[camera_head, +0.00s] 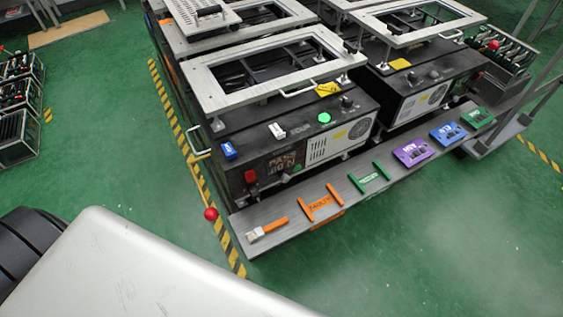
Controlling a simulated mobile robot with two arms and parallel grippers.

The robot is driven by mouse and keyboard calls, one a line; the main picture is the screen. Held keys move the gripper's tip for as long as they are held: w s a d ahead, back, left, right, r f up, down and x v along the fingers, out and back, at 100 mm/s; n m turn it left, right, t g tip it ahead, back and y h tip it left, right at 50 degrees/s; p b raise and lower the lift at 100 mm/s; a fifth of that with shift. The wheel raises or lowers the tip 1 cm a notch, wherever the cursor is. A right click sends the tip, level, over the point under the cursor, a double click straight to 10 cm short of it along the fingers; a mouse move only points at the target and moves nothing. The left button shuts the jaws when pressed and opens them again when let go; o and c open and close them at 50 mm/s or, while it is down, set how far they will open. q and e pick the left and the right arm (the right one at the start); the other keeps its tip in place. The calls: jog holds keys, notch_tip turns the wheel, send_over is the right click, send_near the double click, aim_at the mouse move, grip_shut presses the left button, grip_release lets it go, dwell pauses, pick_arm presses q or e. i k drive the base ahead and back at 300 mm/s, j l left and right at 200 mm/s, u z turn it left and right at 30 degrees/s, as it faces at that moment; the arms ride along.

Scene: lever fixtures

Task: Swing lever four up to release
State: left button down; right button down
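No lever marked as number four can be made out. A red ball-shaped knob (210,214) shows just left of the grey ledge (290,236); I cannot tell what it is attached to. An orange-handled tool with a pale end (266,230) lies at the ledge's near left end. The front black machine (262,165) has small blue (229,149) and white (277,130) parts and a round green button (324,118) on top. Neither of my grippers is in view.
An orange H-shaped piece (320,202), a green one (370,178), and purple (414,151), blue (448,133) and green (478,118) boxes line the ledge. Black crates (18,138) stand at far left. Yellow-black floor tape (176,120) runs along the machines. Green floor is open left and front right.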

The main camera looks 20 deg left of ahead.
aim_at(210, 213)
jog(key=k+l+u, duration=0.15)
jog(key=k+u, duration=0.2)
jog(key=k+l+u, duration=0.1)
jog(key=k+u, duration=0.15)
jog(key=u, duration=0.15)
